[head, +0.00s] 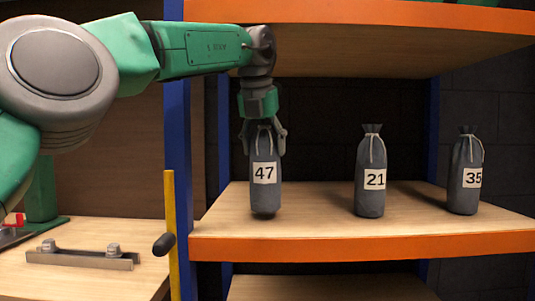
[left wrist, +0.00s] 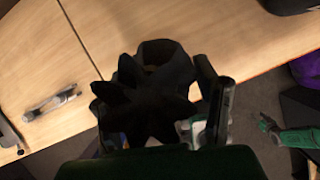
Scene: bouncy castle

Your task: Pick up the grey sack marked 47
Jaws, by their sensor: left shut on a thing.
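The grey sack marked 47 (head: 264,190) hangs upright in my left gripper (head: 264,138) in the head view, at the left end of the wooden shelf. The gripper comes from above, its fingers shut around the sack's gathered neck. The sack's base is at or just above the shelf board; I cannot tell whether they touch. In the left wrist view the dark, star-shaped top of the sack (left wrist: 148,95) lies between the fingers. A small green arm with a grey end, seemingly my right gripper (left wrist: 266,124), shows there at the right; its jaws are too small to read.
Grey sacks marked 21 (head: 371,195) and 35 (head: 465,190) stand to the right on the same shelf (head: 315,223). A blue post (head: 178,130) is close on the left, and an upper shelf (head: 370,15) is overhead. A side table (head: 85,280) with a metal bar (head: 80,258) is at lower left.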

